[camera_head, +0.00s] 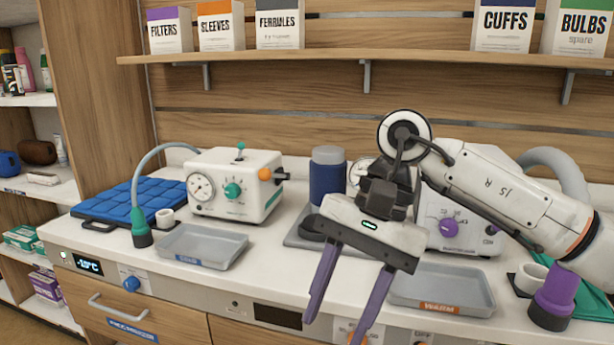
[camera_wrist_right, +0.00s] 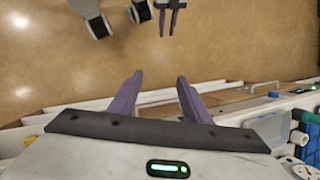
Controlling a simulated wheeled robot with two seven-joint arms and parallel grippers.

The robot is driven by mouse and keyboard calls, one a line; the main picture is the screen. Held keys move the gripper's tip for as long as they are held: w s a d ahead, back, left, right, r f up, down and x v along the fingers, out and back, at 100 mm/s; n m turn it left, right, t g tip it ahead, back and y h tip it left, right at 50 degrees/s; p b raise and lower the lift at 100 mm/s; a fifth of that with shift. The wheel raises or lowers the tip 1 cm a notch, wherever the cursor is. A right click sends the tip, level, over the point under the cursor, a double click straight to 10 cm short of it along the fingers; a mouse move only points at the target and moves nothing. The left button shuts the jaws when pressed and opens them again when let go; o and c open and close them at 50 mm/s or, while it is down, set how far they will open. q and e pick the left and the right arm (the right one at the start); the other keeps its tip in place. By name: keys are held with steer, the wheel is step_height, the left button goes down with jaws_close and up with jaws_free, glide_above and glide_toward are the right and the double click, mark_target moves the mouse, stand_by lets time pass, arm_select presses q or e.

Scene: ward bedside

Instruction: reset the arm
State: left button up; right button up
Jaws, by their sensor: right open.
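My right arm (camera_head: 500,190) reaches in from the right in the head view, over the counter. Its gripper (camera_head: 336,322) points down and toward the counter's front edge, with its purple fingers apart and nothing between them. The right wrist view also shows this gripper (camera_wrist_right: 158,77), empty, with the floor beyond it. Another gripper with purple fingers, which looks like my left one (camera_wrist_right: 167,33), shows small at the top of that view. Its fingers look apart and empty. My left arm is not in the head view.
On the counter (camera_head: 270,262) stand a left white device (camera_head: 236,205), a blue canister (camera_head: 326,180) and a right white device (camera_head: 460,236), partly hidden by my arm. A grey tray (camera_head: 203,248) is left; the warm tray (camera_head: 440,285) is close to my right gripper. A shelf (camera_head: 350,60) runs above.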

steer(key=s+a+r+m+g+y, duration=0.2)
steer(key=s+a+m+g+y, duration=0.35)
steer(key=a+m+y, duration=0.75)
steer(key=w+d+m+t+y, duration=0.1)
steer(key=w+m+t+y, duration=0.5)
steer(key=m+t, duration=0.95)
steer(key=w+d+f+m+t+h, duration=0.2)
steer(key=d+f+m+t+h, duration=0.4)
steer(key=f+m, duration=0.5)
steer(key=w+d+f+m+t+h, duration=0.1)
steer(key=d+f+m+t+h, duration=0.2)
steer(key=d+f+m+h, duration=0.75)
steer(key=s+d+f+m+g+h, duration=0.1)
steer(key=s+d+f+m+g, duration=0.2)
steer(key=s+f+m, duration=0.4)
steer(key=s+d+f+m+g+h, duration=0.2)
steer(key=s+d+f+m+g, duration=0.2)
steer(key=s+f, duration=0.8)
step_height(320, 180, down, 3)
steer(key=m+g, duration=0.1)
steer(key=m, duration=0.1)
steer(key=shift+d+m, duration=0.15)
steer(key=shift+m, duration=0.25)
